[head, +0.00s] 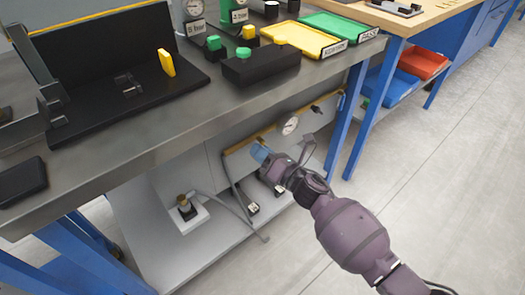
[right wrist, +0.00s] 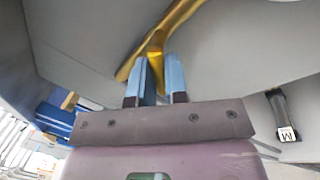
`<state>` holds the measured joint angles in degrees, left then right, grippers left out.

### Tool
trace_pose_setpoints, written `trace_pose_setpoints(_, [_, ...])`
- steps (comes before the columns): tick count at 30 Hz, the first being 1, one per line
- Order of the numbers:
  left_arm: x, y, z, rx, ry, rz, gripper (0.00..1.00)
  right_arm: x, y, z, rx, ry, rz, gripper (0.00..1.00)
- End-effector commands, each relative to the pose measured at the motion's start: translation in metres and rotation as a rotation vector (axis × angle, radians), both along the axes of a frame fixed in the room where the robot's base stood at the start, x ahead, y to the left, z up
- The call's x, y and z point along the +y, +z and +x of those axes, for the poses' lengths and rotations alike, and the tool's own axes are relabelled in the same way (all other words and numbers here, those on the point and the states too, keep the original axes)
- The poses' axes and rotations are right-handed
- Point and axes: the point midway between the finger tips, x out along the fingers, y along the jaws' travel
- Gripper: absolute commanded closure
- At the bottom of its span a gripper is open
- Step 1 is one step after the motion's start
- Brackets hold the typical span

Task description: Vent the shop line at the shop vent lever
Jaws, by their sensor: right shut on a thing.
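My right gripper (head: 260,152) reaches in below the bench top, its blue fingertips at the yellow pipe (head: 240,146) on the grey panel. In the right wrist view, my right gripper (right wrist: 156,75) is shut on a small yellow part (right wrist: 155,56) at the pipe. This part looks like a lever, but the fingers hide most of it, and I cannot read a label naming it the shop vent lever. A round gauge (head: 289,125) sits on the same pipe, right of the gripper. My left gripper is not in view.
The steel bench top (head: 130,140) overhangs the panel. On the lower shelf are a brass-topped fitting (head: 185,205), a grey hose (head: 232,207) and labelled dark parts (head: 252,208). A blue leg (head: 345,115) stands to the right. The floor at right is clear.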

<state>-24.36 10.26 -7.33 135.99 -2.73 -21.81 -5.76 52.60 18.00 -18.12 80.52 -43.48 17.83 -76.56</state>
Motion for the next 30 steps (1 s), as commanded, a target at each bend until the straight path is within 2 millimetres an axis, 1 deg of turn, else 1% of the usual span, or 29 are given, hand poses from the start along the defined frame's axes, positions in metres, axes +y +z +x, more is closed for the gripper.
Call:
trace_pose_setpoints(18, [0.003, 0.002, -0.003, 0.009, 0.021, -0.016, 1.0, 0.006, 0.015, -0.004, 0.333, 0.0, 0.464, 1.0])
trace_pose_setpoints(22, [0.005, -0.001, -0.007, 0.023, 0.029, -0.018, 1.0, 0.007, 0.017, -0.004, 0.389, 0.0, 0.54, 1.0])
trace_pose_setpoints(30, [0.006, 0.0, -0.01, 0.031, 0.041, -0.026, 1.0, 0.008, 0.019, -0.005, 0.468, -0.001, 0.648, 1.0])
